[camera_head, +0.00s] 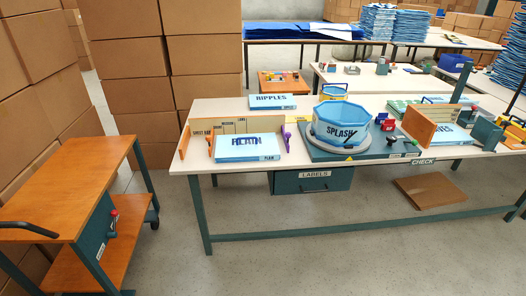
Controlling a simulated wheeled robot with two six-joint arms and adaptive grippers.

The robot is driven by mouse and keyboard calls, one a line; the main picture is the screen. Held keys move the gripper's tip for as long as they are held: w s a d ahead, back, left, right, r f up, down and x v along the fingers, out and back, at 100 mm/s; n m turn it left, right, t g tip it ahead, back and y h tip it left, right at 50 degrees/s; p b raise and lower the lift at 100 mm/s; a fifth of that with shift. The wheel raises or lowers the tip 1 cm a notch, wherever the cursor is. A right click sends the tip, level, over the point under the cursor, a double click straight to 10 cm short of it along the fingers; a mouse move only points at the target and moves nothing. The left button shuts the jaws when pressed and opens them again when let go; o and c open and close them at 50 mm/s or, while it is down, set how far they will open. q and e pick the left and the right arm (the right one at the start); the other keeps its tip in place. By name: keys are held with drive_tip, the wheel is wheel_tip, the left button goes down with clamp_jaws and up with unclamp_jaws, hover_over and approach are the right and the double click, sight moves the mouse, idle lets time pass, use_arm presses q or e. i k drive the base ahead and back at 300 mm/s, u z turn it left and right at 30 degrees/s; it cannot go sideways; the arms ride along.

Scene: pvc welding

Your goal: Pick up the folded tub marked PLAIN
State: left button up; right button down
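The folded tub marked PLAIN (240,152) is a flat, light blue and white piece lying on the left part of the white workbench (195,163). Dark lettering shows on its top, looking doubled, and PLAIN shows on its front edge. It lies in front of a low beige board with small labels, between an orange upright piece (185,142) on the left and a purple piece (287,137) on the right. Neither of my grippers is in view.
An open blue tub marked SPLASH (341,127) stands on a dark base right of the folded tub. A flat stack marked RIPPLES (272,101) lies behind. An orange-topped cart (75,180) stands at left. Flat cardboard (430,190) lies below the bench.

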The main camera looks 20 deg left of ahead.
sight(256, 147)
drive_tip(key=z, duration=0.4)
drive_tip(key=i, duration=1.1)
drive_tip(key=u, duration=0.35)
